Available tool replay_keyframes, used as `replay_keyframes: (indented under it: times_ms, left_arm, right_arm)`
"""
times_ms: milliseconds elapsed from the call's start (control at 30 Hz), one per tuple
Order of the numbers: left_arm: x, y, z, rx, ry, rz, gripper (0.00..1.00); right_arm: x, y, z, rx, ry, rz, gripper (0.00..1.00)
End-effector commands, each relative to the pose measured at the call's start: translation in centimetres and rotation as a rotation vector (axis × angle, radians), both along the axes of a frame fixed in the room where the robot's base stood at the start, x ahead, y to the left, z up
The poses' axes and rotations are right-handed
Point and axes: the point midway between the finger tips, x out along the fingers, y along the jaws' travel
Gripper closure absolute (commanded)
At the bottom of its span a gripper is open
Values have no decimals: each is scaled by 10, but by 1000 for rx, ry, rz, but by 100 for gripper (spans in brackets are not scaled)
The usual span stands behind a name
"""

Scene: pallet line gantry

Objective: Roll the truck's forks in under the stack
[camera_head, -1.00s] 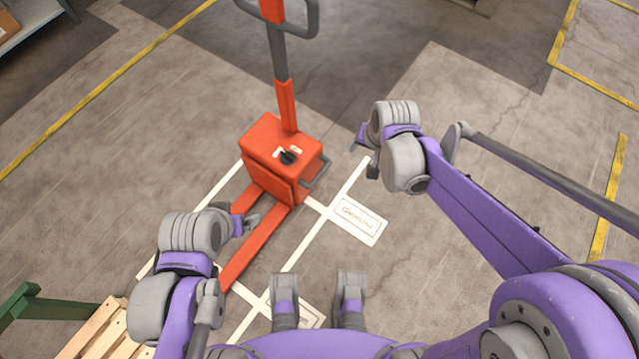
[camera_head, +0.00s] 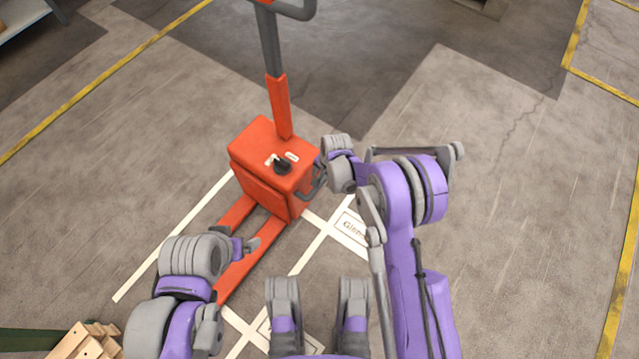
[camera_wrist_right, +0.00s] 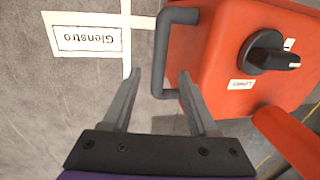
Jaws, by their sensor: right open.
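The orange pallet truck (camera_head: 262,165) stands on the floor with its forks (camera_head: 235,270) pointing to the lower left in the head view. A grey side handle (camera_wrist_right: 162,50) sticks out from its body. My right gripper (camera_wrist_right: 160,80) is open at this handle, and the handle bar shows between its fingertips without being clamped. In the head view the right gripper (camera_head: 318,168) is partly hidden by its wrist. My left gripper (camera_head: 246,247) is above the forks; its jaw gap is unclear. Pale wooden slats (camera_head: 85,342) show at the lower left; the stack itself is mostly out of view.
White floor lines (camera_head: 310,250) and a label reading "Glenstro" (camera_wrist_right: 87,38) lie beside the truck. A green beam (camera_head: 30,341) is at the lower left. Yellow lines (camera_head: 100,75) cross the floor. A shelf (camera_head: 22,18) stands at the upper left. Open floor lies to the right.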

Motion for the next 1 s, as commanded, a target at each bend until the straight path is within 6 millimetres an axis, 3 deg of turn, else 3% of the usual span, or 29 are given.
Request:
replay_keyframes:
  times_ms: [100, 300, 733, 1000]
  left_arm:
    - [1, 0, -6, 0, 0, 0, 5]
    - [2, 0, -11, 0, -1, 0, 5]
    - [2, 0, -12, 0, -1, 0, 5]
    - [2, 0, -12, 0, -1, 0, 5]
  right_arm:
    - [3, 4, -25, 0, 0, 1, 41]
    - [6, 8, -51, -1, -1, 1, 41]
    - [7, 9, -61, -1, -1, 1, 41]
    - [7, 9, -60, -1, -1, 1, 89]
